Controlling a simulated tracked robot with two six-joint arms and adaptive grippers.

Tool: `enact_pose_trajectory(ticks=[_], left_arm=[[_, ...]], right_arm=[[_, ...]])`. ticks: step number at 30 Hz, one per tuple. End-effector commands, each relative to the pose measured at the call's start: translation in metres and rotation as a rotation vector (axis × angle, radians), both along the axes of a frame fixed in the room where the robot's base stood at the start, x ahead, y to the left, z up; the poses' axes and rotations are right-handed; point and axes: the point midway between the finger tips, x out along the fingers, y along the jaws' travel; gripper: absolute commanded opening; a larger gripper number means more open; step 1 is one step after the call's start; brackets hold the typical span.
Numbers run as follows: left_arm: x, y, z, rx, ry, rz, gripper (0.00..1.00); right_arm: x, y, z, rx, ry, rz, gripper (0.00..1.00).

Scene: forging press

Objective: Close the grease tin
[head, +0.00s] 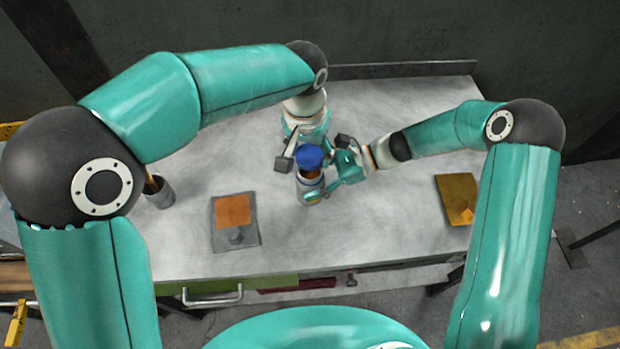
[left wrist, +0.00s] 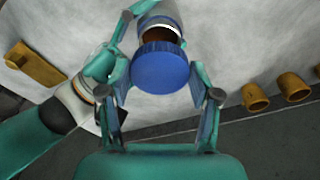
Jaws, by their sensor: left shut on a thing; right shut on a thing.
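The grease tin (head: 312,188) stands at the middle of the grey table, a pale cylinder with brown grease in its open mouth. It also shows at the top of the left wrist view (left wrist: 163,20). My right gripper (head: 319,181) is shut around the tin's body from the right. The blue lid (head: 309,157) is held by my left gripper (head: 312,153), whose fingers sit on either side of it. In the left wrist view the lid (left wrist: 161,68) hides part of the mouth. Brown shows beside its rim, so the lid is not seated; the exact gap cannot be told.
A grey plate with an orange square (head: 234,210) lies left of the tin. A dark cup (head: 159,194) stands farther left. A brass-coloured plate (head: 457,196) lies at the right. Several brass cups (left wrist: 255,97) show in the left wrist view. The table front is clear.

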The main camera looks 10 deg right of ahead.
Motion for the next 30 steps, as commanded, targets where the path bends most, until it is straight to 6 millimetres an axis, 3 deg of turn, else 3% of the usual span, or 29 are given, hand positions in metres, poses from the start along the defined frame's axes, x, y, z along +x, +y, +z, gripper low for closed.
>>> enact_pose_trajectory(ticks=[9,30], left_arm=[[0.000,0.000,-0.018,-0.001,0.000,0.001,0.39],[-0.003,0.001,-0.016,-0.001,-0.002,0.000,0.39]], right_arm=[[0.000,0.000,0.001,0.002,-0.001,0.000,0.04],[0.000,0.000,0.001,0.002,-0.001,0.000,0.04]])
